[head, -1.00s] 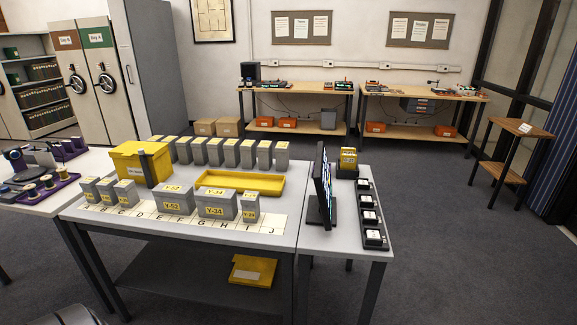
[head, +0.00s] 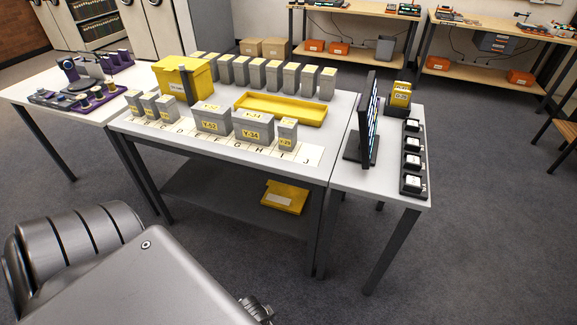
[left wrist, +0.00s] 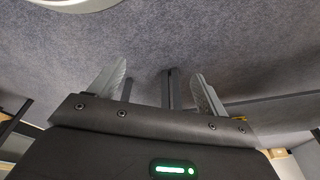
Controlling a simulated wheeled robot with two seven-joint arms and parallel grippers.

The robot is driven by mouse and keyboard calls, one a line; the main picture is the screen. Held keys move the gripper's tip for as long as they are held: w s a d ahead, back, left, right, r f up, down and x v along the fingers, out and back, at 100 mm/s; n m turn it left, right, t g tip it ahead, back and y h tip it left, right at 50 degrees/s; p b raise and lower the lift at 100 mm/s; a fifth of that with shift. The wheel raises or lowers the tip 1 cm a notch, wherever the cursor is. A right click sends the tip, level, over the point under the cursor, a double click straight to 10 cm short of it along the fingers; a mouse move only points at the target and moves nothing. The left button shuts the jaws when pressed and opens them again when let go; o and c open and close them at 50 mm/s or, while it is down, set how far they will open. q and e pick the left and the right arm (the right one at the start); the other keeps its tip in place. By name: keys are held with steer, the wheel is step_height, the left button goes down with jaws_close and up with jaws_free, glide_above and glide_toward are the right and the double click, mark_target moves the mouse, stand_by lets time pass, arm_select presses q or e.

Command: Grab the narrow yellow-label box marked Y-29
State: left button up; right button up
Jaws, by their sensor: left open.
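The narrow grey box marked Y-29 (head: 288,134) stands upright on the lettered strip (head: 313,155) near the table's front edge, in the head view. It has a yellow label. The wider Y-34 box (head: 253,127) is close on its left. My left arm fills the lower left of the head view, in front of the table and well apart from the box. In the left wrist view my left gripper (left wrist: 160,88) is open, with nothing between its fingers and grey carpet beyond. The Y-29 box cannot be made out there. My right gripper is not in view.
The Y-52 box (head: 212,118) and several narrow boxes stand on the strip. Behind are a yellow tray (head: 282,108), a yellow bin (head: 184,80) and a row of grey boxes. A monitor (head: 369,120) stands on the right table. The strip's right end is clear.

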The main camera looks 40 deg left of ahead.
mark_target(288, 122)
arm_select(q)
steer(key=w+a+r+t, duration=0.1)
steer(key=w+r, duration=0.2)
steer(key=r, duration=0.6)
steer(key=w+a+r+t, duration=0.1)
steer(key=w+r, duration=0.2)
steer(key=r, duration=0.5)
steer(key=w+a+r+n+t+y, duration=0.2)
steer(key=w+a+r+t, duration=0.2)
steer(key=w+a+r, duration=0.3)
steer(key=w+a+r+n+t+y, duration=0.2)
steer(key=w+a+r+t, duration=0.2)
steer(key=w, duration=1.1)
steer(key=w+a+r+n+t+y, duration=0.2)
steer(key=w+a+r+t, duration=0.2)
steer(key=w+a+r, duration=0.7)
steer(key=shift+a, duration=1.05)
steer(key=shift+w+a, duration=0.1)
steer(key=shift+w, duration=0.3)
steer(key=p+x, duration=0.1)
steer(key=x, duration=0.3)
steer(key=shift+w+r, duration=0.1)
steer(key=shift+w, duration=0.3)
steer(key=c, duration=1.2)
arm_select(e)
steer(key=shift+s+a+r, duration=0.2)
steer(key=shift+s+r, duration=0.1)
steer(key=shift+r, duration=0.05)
